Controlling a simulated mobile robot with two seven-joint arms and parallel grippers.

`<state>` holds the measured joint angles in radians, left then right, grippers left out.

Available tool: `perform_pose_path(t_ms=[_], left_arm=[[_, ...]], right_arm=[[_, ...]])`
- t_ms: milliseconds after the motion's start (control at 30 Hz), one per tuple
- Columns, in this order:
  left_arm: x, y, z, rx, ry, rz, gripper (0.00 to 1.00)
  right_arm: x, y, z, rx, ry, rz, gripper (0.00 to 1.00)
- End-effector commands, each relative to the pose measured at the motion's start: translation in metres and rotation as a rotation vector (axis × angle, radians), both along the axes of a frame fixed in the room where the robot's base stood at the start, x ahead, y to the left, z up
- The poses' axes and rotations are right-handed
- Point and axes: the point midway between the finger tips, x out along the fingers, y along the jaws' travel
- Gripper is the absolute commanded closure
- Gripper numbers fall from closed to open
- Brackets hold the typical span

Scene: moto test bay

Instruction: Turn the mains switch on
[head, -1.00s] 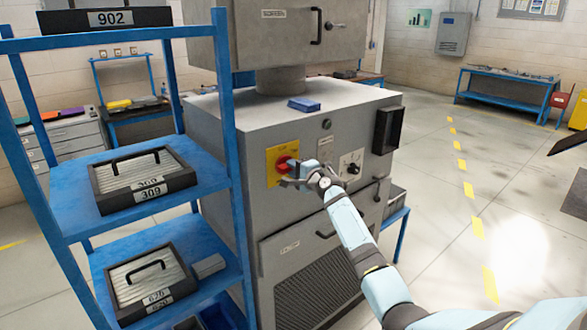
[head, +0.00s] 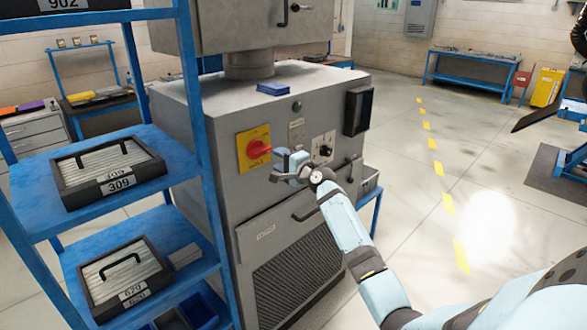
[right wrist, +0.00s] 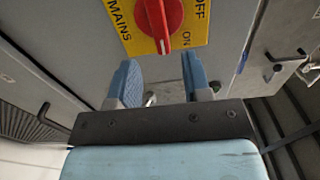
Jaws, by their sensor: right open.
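The mains switch is a red knob (head: 259,149) on a yellow plate (head: 246,161) on the front of the grey cabinet (head: 185,112). In the head view its handle lies roughly level. In the right wrist view, the knob (right wrist: 160,16) has a white mark at its lower tip, beside the word ON; OFF and MAINS also show on the plate (right wrist: 192,27). My right gripper (head: 279,165) is open and empty just right of and below the knob, apart from it. Its two blue fingers (right wrist: 160,75) point at the plate's lower edge. My left gripper is out of view.
A blue shelf rack (head: 196,150) with cases labelled 309 (head: 108,175) and 620 stands close on the left. A black-and-white dial (head: 323,149) and a dark box (head: 358,109) are right of the switch. A small blue box (head: 272,88) lies on top.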

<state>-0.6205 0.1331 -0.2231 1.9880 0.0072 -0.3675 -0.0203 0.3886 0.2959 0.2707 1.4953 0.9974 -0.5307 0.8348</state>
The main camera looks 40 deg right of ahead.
Motion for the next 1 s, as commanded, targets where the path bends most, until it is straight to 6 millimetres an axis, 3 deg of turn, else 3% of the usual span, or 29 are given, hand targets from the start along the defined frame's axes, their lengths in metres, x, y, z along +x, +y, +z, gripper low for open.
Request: perform_pose_path(t_ms=[100,333,1000], left_arm=[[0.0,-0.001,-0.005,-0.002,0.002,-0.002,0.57],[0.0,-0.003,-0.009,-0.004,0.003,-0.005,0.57],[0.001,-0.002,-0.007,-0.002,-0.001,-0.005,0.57]], right_arm=[[-0.027,-0.002,-0.002,-0.002,0.0,0.0,0.55],[-0.058,-0.004,-0.001,0.0,0.001,0.0,0.55],[-0.064,-0.004,-0.001,-0.001,0.001,0.001,0.55]])
